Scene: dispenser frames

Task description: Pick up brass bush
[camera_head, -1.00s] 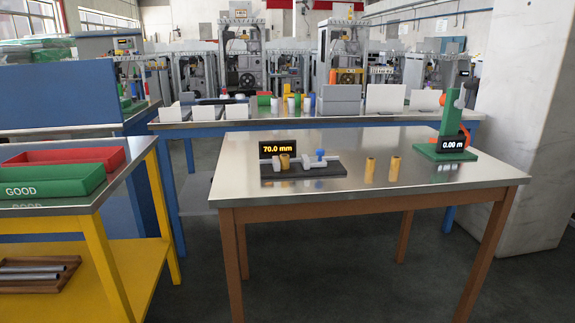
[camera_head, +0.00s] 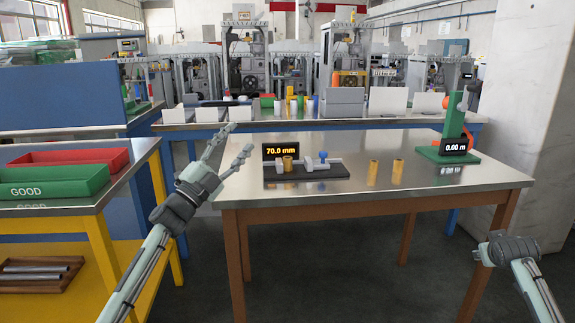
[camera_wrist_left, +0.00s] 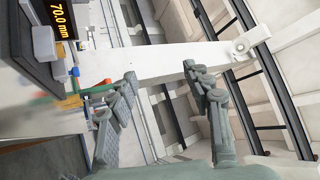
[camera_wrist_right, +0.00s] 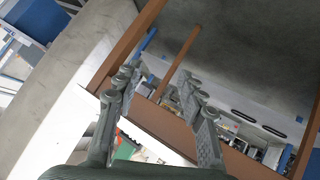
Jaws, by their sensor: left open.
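Two brass bushes stand upright on the steel-topped table, a left one (camera_head: 372,173) and a right one (camera_head: 397,171), a little apart. A third brass bush (camera_head: 288,164) sits in the measuring gauge (camera_head: 318,172), beside the display reading 70.0 mm. My left gripper (camera_head: 240,139) is open and empty, left of the gauge by the table's left edge. Its spread fingers also show in the left wrist view (camera_wrist_left: 160,74). My right gripper is seen in the right wrist view (camera_wrist_right: 157,84) with fingers apart and nothing between them; it is near the table's front right corner.
A green stand (camera_head: 453,138) with a 0.00 display stands at the table's right end. A green GOOD tray (camera_head: 60,184) and a red tray (camera_head: 110,157) lie on the yellow-framed bench at left. The table's front strip is clear.

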